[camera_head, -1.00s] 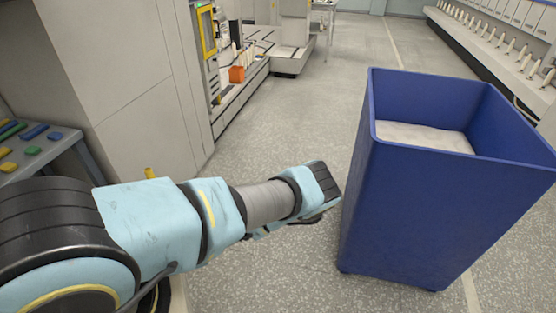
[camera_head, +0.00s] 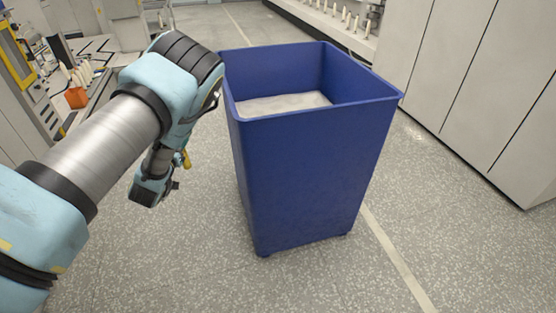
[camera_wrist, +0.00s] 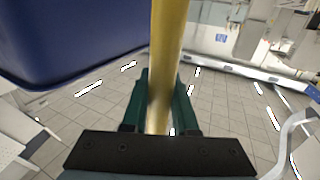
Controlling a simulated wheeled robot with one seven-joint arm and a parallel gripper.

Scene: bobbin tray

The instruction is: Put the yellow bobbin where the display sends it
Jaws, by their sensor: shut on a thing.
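The yellow bobbin (camera_wrist: 170,45) stands long and thin between the green fingers of my gripper (camera_wrist: 163,85) in the wrist view. The fingers are shut on it. In the head view only a small yellow piece (camera_head: 186,158) shows beside my wrist, left of the blue bin (camera_head: 310,165). The bin is tall and open-topped, with pale material (camera_head: 283,104) inside. My gripper is outside the bin, apart from its left wall. The bin's dark blue side (camera_wrist: 70,40) also fills the upper left of the wrist view. No readable display shows.
Pale cabinets (camera_head: 480,80) stand along the right. A machine with a yellow-framed panel (camera_head: 15,55) and an orange box (camera_head: 76,97) are at the far left. White bobbins line a ledge at the back. The speckled floor around the bin is clear.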

